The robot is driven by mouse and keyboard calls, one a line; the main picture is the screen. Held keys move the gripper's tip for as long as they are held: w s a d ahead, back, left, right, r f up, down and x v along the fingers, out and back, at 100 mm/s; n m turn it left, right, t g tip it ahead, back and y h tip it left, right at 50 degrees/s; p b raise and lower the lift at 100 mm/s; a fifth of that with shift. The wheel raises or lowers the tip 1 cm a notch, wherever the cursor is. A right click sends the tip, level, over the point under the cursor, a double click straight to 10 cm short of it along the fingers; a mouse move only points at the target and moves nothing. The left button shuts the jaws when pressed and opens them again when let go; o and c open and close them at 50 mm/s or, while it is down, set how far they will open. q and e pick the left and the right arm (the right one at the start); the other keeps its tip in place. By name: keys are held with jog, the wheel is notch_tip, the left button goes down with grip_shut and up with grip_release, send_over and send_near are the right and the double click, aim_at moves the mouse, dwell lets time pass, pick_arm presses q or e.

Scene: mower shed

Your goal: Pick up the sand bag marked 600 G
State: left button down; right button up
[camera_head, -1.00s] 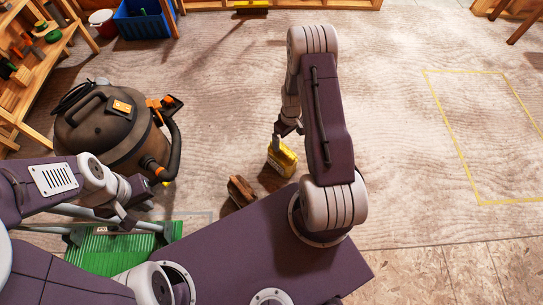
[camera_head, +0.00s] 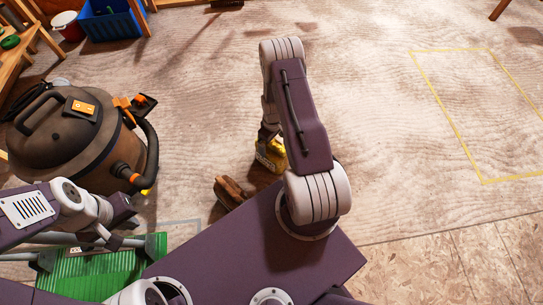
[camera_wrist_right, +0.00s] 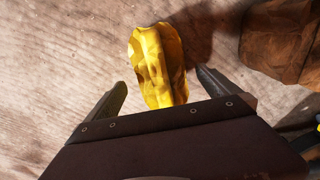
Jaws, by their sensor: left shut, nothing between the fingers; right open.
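A yellow bag (camera_head: 270,157) stands on the floor just beyond my base, its top partly hidden by my right arm. It has a dark patch on its front, but I cannot read any marking. My right gripper (camera_head: 268,136) is open at the top of this bag. In the right wrist view the yellow bag (camera_wrist_right: 160,62) lies between and ahead of the two spread fingers (camera_wrist_right: 160,82), not gripped. A brown bag (camera_head: 232,191) lies to the left, nearer my base; it also shows in the right wrist view (camera_wrist_right: 285,45). My left gripper (camera_head: 116,238) is shut and empty above the green mat.
A large dark shop vacuum (camera_head: 75,135) with a hose stands at the left. A blue crate (camera_head: 112,22) and shelving are at the back left. A yellow outlined rectangle (camera_head: 463,135) on the right floor is empty.

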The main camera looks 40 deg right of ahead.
aim_at(271, 148)
notch_tip(271, 148, down, 4)
jog(key=b, duration=0.2)
jog(key=shift+a+f+b, duration=0.15)
jog(key=shift+f+b, duration=0.05)
jog(key=shift+b, duration=0.15)
jog(key=shift+r, duration=0.2)
pick_arm(q)
notch_tip(271, 148, down, 4)
jog(key=shift+r, duration=0.2)
pick_arm(e)
jog(key=c, duration=2.1)
pick_arm(q)
jog(key=shift+r, duration=0.1)
pick_arm(e)
jog(key=shift+r, duration=0.1)
